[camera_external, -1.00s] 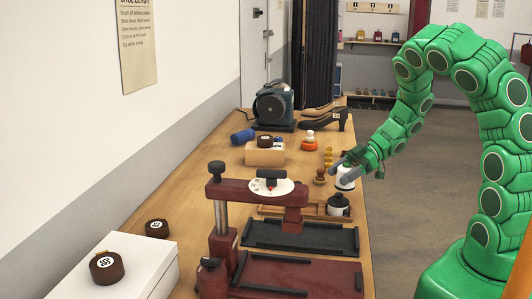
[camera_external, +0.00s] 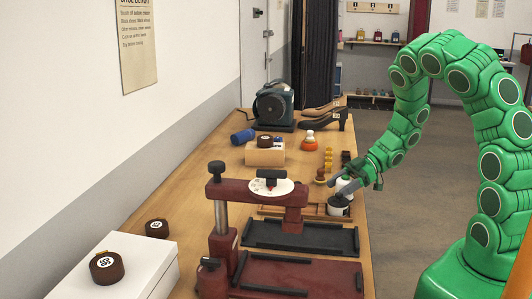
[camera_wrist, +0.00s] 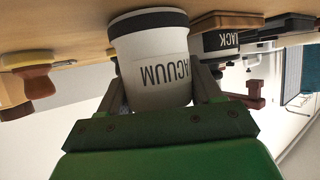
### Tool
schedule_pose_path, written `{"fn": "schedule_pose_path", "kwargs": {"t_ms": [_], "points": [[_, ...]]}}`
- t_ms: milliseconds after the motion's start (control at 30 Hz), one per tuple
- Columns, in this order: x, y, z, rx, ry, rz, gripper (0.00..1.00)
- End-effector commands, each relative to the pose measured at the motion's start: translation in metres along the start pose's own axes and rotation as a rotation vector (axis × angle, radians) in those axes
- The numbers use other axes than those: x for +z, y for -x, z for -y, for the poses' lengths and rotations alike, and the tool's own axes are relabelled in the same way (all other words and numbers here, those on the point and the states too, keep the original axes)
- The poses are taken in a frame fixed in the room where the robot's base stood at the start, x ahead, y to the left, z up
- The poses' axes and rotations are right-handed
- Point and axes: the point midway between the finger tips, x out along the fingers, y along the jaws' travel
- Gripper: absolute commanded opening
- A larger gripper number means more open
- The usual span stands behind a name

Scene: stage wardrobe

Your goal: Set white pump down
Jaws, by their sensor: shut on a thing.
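The white pump (camera_wrist: 152,70), a white cylinder with a dark band and large dark lettering, fills the middle of the upside-down wrist view. My gripper (camera_external: 344,190) is shut on it, with a finger on each side of its body. In the external view the white pump (camera_external: 345,185) is partly hidden by my gripper. It is upright beside the black-labelled pot (camera_external: 338,206) at the right edge of the bench. Its dark-banded end is close to the bench top (camera_wrist: 85,22); I cannot tell if they touch.
In the wrist view a yellow-and-brown brush (camera_wrist: 32,78) is left of the pump, and the black-labelled pot and wooden pieces are right. A dark red press (camera_external: 280,215) stands nearer on the bench. Amber bottles (camera_external: 328,158) stand just behind. The floor aisle is right.

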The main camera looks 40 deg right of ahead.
Motion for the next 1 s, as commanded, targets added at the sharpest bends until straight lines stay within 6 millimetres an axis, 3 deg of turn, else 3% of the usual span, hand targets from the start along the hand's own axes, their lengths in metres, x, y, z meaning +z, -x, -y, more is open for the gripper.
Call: {"fn": "schedule_pose_path", "kwargs": {"t_ms": [67,100,167,533,1000], "points": [[0.002,-0.001,0.0,0.0,-0.001,-0.001,0.21],[0.002,-0.001,0.0,-0.001,-0.001,-0.001,0.66],[0.002,-0.001,0.0,0.0,-0.001,-0.001,0.75],[-0.001,0.001,0.0,0.001,0.001,0.0,0.75],[0.0,0.051,-0.001,0.002,0.002,0.0,0.75]]}}
